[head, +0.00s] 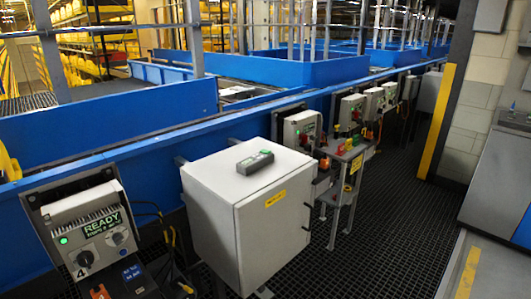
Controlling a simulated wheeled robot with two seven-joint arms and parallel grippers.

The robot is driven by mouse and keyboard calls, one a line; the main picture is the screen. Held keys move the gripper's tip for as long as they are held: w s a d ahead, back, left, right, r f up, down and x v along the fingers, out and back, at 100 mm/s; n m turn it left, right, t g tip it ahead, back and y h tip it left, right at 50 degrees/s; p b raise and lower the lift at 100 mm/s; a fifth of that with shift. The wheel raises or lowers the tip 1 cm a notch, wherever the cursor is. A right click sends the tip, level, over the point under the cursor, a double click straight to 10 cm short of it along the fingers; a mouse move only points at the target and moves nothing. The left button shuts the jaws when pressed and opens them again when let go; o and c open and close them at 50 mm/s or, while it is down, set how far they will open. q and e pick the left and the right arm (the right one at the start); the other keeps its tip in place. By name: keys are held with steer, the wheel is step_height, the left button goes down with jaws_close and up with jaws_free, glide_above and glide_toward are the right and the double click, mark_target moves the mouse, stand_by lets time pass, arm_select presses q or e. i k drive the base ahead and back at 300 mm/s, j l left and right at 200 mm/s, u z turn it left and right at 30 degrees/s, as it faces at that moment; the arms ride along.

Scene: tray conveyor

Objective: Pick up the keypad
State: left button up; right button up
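A small dark grey box with a green patch at its right end, which looks like the keypad (254,162), lies flat on top of the white cabinet (205,180). It sits near the middle of the cabinet's top, with bare surface around it. Its buttons are too small to make out. Neither of my grippers shows in the head view.
A control box marked READY (88,228) stands left of the cabinet, with cables between them. A small stand with coloured knobs (345,155) is to the right. The blue conveyor side (90,185) runs behind. Dark grated floor (385,225) is open at right.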

mark_target(247, 167)
steer(key=i+l+u, duration=0.1)
steer(key=u, duration=0.4)
steer(key=i+l+u, duration=0.3)
steer(key=l+u, duration=0.15)
steer(key=l, duration=0.15)
steer(key=i+l+u, duration=0.2)
steer(key=l+u, duration=0.25)
steer(key=l, duration=0.2)
